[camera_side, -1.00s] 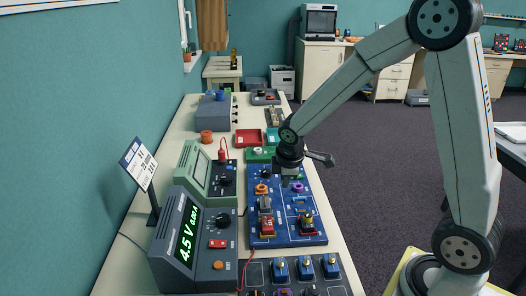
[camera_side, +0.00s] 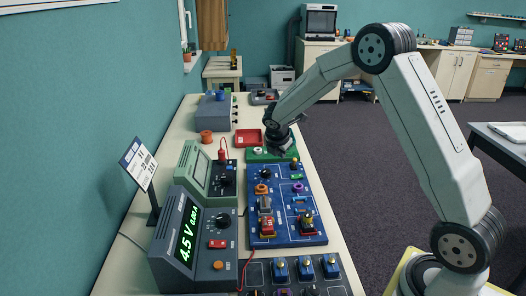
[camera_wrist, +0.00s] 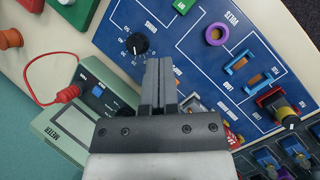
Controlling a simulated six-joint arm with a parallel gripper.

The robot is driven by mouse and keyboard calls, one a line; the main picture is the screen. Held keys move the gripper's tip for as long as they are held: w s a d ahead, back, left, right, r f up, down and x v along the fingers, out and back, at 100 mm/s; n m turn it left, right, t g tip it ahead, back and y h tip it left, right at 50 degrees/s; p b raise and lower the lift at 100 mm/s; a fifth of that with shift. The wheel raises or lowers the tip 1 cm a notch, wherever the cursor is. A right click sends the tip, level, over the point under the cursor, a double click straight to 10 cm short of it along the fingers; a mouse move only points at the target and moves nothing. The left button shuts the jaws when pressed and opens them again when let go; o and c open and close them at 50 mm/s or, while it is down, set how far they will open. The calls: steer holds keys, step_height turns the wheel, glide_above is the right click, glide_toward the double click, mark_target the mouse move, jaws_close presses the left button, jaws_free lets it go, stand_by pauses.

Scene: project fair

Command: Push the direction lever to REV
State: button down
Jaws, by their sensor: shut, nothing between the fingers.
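The blue control board (camera_side: 282,214) lies on the bench in the side view and fills much of the wrist view (camera_wrist: 205,55). It carries a black rotary knob (camera_wrist: 137,44), a grey block (camera_side: 265,204) with a red part (camera_side: 267,227) in front, and a red, black and yellow control (camera_side: 307,223). I cannot read any REV marking, so I cannot tell which part is the direction lever. My gripper (camera_side: 282,150) is above the green board, behind the blue one. In the wrist view my fingers (camera_wrist: 160,75) are shut and empty, and partly hide the grey block.
Left of the blue board stand the green meter (camera_side: 196,171) and a grey supply (camera_side: 186,238) reading 4.5 V. A board with several toggles (camera_side: 293,274) lies in front. A red tray (camera_side: 248,137) and the green board (camera_side: 258,155) lie behind. A red lead (camera_wrist: 67,94) loops at left.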

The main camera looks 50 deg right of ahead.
mark_target(294, 162)
steer(key=shift+f, duration=0.15)
steer(key=x, duration=0.9)
steer(key=shift+d+f, duration=0.1)
steer(key=d, duration=0.2)
steer(key=shift+d, duration=1.05)
